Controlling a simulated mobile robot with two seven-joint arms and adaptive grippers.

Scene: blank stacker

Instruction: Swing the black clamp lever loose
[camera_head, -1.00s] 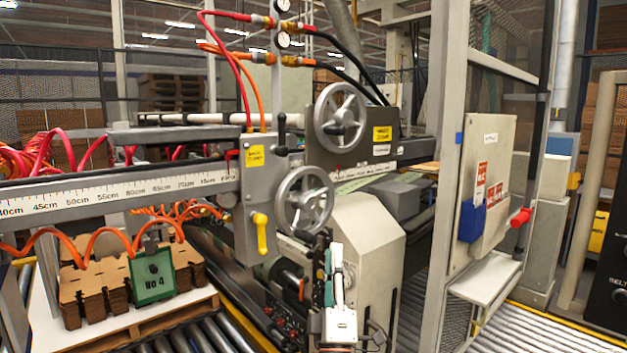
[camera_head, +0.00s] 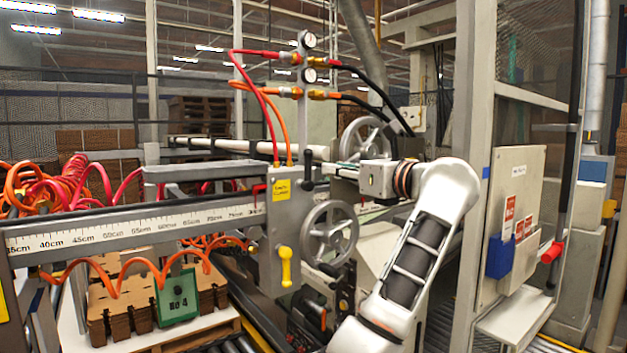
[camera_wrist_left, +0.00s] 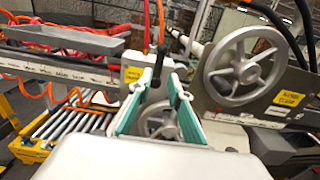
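The black clamp lever (camera_head: 308,170) stands upright with a round knob, at the top of the grey clamp block (camera_head: 285,215) that carries a yellow label. My left gripper (camera_head: 328,170) is level with the lever, just to its right, pointing left at it. In the left wrist view the lever (camera_wrist_left: 160,62) appears between and beyond the two teal-padded fingertips (camera_wrist_left: 157,88). The fingers are apart, and I see no clear contact with the lever. My right gripper is not in view.
A grey handwheel (camera_head: 330,232) and a yellow handle (camera_head: 287,266) sit just below the lever. Another handwheel (camera_wrist_left: 243,66) is to the right in the wrist view. Red and orange hoses rise above the block. A ruler rail (camera_head: 130,222) runs left.

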